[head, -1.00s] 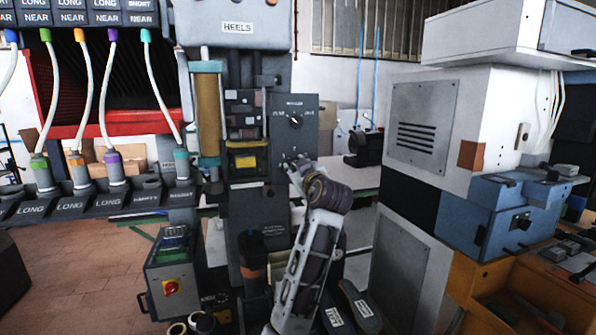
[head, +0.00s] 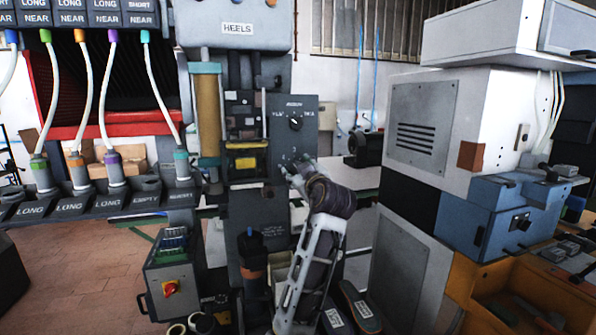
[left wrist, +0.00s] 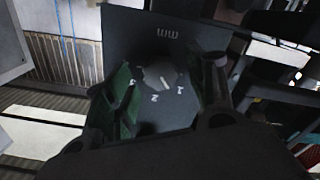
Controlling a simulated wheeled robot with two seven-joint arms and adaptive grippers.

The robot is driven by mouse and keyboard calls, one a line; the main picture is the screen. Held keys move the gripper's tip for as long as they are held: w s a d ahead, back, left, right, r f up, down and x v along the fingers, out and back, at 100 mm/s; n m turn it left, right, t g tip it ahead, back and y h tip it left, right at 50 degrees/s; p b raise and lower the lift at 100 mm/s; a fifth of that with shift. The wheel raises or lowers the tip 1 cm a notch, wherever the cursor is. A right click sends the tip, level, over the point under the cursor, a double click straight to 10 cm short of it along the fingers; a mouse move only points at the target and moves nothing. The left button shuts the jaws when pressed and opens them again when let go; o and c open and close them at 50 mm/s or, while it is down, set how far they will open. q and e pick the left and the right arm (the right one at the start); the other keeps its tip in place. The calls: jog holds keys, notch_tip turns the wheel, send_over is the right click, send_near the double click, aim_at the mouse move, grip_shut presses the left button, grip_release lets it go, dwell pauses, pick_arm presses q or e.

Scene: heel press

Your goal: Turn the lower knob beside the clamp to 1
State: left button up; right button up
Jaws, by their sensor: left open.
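The grey control panel (head: 308,107) beside the clamp has an upper black knob (head: 296,124). In the head view the lower knob is hidden behind my left gripper (head: 295,170). In the left wrist view the lower knob (left wrist: 160,75) is dark and round with a short white mark, and small white numerals stand around it on the panel. I cannot tell for sure which numeral the mark meets. My left gripper (left wrist: 168,86) is open, with one finger on each side of the knob; contact is not clear. My right gripper is not in view.
The clamp column with its yellow part (head: 246,162) stands just left of the panel. A grey box with a red switch (head: 170,287) stands lower left. A blue machine (head: 500,215) and white cabinet (head: 425,125) stand to the right.

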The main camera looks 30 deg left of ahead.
pick_arm(q)
jog(key=v, duration=1)
jog(key=shift+s+d, duration=0.15)
jog(key=shift+d, duration=0.05)
jog(key=shift+f, duration=0.1)
